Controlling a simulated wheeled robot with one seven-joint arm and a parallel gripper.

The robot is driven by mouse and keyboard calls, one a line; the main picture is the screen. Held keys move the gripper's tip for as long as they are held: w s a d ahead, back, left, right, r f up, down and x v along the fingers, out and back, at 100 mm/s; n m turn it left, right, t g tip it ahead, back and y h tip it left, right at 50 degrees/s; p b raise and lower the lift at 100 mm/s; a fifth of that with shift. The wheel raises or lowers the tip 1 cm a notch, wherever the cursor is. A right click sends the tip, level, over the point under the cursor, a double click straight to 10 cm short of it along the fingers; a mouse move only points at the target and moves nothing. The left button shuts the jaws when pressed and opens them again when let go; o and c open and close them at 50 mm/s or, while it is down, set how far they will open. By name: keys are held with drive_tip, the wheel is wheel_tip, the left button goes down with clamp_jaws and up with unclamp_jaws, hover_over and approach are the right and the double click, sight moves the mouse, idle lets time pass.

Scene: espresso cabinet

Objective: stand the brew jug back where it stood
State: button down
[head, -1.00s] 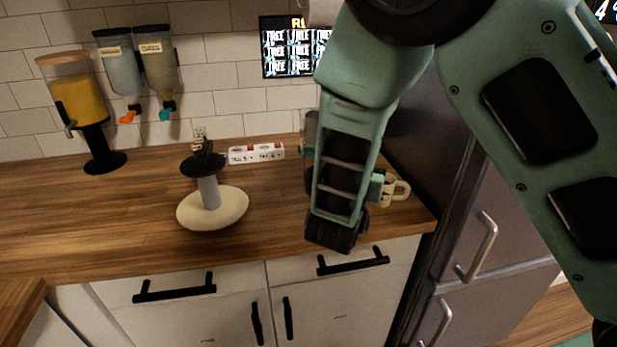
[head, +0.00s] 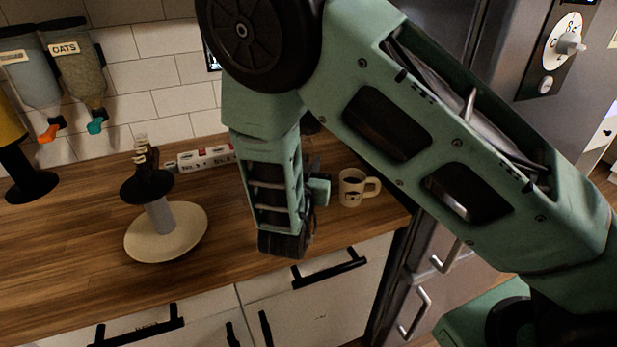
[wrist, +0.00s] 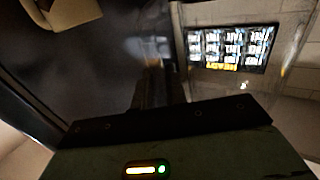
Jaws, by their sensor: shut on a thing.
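My gripper (wrist: 157,85) shows in the wrist view only as a dark, blurred shape beyond the black bar of my wrist. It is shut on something. The thing is most likely the brew jug, but its outline cannot be made out in either view. In the head view my own arm covers the gripper and whatever it holds, above the right part of the wooden counter (head: 80,245).
A cream mug (head: 352,188) stands right of my arm, near the fridge (head: 440,60). A cream plate stand (head: 185,238) with a black upper disc is to the left. The front-left counter is clear.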

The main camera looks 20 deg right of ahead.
drive_tip(key=shift+f+p, duration=0.4)
drive_tip(key=shift+f, duration=1.55)
drive_tip(key=shift+f, duration=0.15)
drive_tip(key=c, duration=1.4)
unclamp_jaws()
